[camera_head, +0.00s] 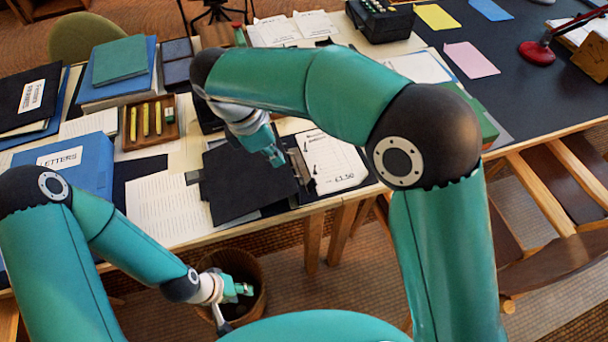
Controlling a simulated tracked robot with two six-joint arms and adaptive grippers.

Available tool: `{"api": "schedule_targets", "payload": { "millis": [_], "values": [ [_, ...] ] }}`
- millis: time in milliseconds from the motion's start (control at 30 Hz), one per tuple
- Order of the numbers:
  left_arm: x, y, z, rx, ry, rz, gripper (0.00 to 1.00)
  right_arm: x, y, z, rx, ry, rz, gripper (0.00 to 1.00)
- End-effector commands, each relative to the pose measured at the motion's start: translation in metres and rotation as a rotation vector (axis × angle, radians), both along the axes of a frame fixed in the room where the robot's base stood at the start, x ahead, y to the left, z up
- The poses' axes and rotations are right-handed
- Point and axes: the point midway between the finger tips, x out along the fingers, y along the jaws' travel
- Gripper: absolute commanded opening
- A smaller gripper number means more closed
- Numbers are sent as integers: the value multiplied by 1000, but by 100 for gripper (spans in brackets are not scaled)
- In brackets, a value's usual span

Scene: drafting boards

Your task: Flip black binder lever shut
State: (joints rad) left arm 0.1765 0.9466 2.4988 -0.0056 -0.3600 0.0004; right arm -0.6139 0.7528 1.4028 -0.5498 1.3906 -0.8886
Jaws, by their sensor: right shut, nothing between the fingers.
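The black binder (235,190) lies open near the table's front edge, its black cover spread to the left. Its metal ring and lever mechanism (299,166) shows beside a white printed sheet (330,165) on the right. The lever's exact position is too small to tell. My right gripper (278,160) is shut and empty, over the binder's upper part just left of the mechanism; I cannot tell whether it touches. My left gripper (243,290) is low in front of the table, over a round waste basket (258,268); its finger opening is unclear.
Loose white papers (165,208) lie beside the binder. A red-based lamp (537,53) stands far right.

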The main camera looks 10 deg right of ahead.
Motion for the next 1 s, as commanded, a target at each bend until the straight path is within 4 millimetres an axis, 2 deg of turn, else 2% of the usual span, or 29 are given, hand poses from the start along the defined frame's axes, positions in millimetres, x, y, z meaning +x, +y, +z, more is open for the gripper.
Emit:
{"api": "schedule_targets", "payload": {
  "millis": [167,267,700,833,1000],
  "values": [
    [0,0,0,0,0,0,35,1,-1,-7,0,1,2,0],
    [0,0,-1,0,0,0,35,1,-5,-18,-1,1,2,0],
    [0,0,0,0,0,0,35,3,-29,-99,-1,4,1,0],
    [0,0,4,0,0,0,35,6,-47,-106,2,2,-1,0],
    [0,0,6,0,0,0,35,8,-59,-113,2,1,2,0]
  ]
}}
